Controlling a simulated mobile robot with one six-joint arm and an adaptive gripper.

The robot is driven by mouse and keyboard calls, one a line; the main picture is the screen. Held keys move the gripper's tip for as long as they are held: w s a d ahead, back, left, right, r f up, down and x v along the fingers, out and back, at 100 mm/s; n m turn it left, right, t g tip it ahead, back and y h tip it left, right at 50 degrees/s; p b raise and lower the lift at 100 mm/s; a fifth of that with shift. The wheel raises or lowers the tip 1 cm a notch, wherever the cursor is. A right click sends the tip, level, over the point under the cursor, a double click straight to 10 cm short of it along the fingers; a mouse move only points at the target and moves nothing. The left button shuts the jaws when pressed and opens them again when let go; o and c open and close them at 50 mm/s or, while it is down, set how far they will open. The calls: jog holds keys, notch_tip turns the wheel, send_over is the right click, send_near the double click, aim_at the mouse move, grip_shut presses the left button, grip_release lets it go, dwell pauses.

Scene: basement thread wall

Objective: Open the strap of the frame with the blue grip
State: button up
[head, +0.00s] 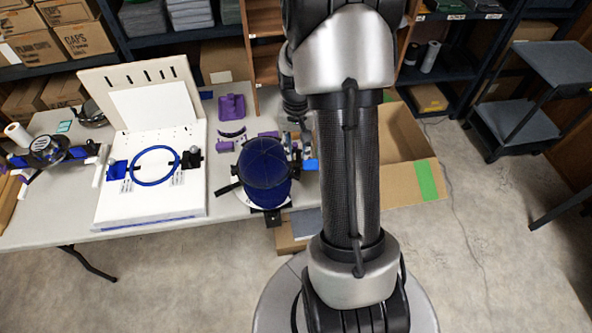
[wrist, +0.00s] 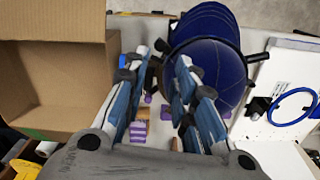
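A dark blue cap (head: 264,172) sits on a cap frame near the table's front edge, its bill toward the front. In the wrist view the cap (wrist: 212,62) lies just beyond my fingertips, with black strap or frame parts beside it. My gripper (wrist: 163,58) is open and empty, its fingers apart, with the cap's edge near the right finger. In the head view my arm hides most of the gripper. A small blue piece (head: 311,165) shows right of the cap; I cannot tell whether it is a grip or my finger. The strap's fastening is not clear.
A white board with a blue hoop (head: 134,177) stands left of the cap. A device with blue parts (head: 80,153) is at the far left. Purple pieces (head: 231,106) lie behind the cap. An open cardboard box (head: 412,185) stands right of the table.

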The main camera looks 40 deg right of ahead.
aim_at(297, 172)
notch_tip(297, 172, down, 11)
jog(key=b, duration=0.2)
jog(key=shift+r+b, duration=0.1)
jog(key=shift+b, duration=0.2)
jog(key=shift+c, duration=0.5)
grip_shut()
